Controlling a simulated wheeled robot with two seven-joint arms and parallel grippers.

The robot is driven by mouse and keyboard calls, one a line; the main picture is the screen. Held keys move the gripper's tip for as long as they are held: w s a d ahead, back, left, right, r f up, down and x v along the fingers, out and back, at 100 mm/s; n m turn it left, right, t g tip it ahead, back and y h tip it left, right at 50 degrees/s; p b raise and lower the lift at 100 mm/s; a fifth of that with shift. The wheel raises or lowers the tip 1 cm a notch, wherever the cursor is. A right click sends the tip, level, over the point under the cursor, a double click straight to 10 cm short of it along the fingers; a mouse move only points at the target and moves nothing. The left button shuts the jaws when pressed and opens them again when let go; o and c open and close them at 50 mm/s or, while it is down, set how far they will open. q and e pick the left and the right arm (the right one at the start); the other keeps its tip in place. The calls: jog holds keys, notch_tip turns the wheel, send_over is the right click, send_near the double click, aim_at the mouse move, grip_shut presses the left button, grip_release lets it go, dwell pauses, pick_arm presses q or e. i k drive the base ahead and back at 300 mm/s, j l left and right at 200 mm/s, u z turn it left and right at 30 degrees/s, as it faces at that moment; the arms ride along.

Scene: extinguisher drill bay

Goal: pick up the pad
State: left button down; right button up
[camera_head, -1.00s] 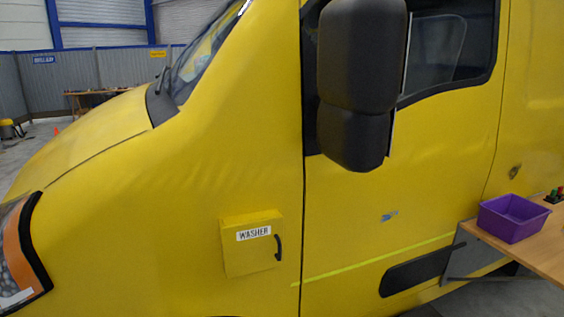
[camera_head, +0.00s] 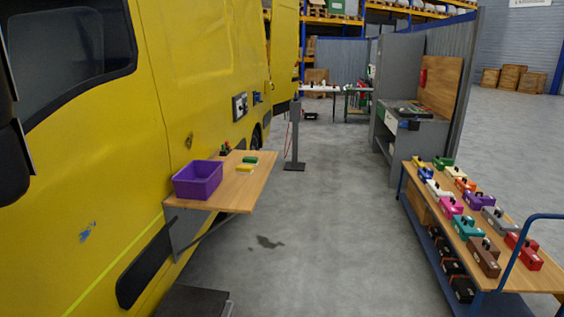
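A fold-out wooden shelf (camera_head: 235,195) juts from the side of the yellow van. On it lie two small flat blocks side by side, a green one (camera_head: 250,160) and a yellow one (camera_head: 244,168). Either could be the pad; they are too small to tell. A purple open bin (camera_head: 198,181) stands on the shelf to their left. Neither of my grippers is in view.
The yellow van (camera_head: 100,180) fills the left. A cart (camera_head: 470,245) with rows of coloured toolboxes stands at right. A grey post (camera_head: 295,140) stands beyond the shelf. A dark platform (camera_head: 195,302) is at the bottom.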

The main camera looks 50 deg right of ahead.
aim_at(247, 160)
jog(key=z, duration=1.45)
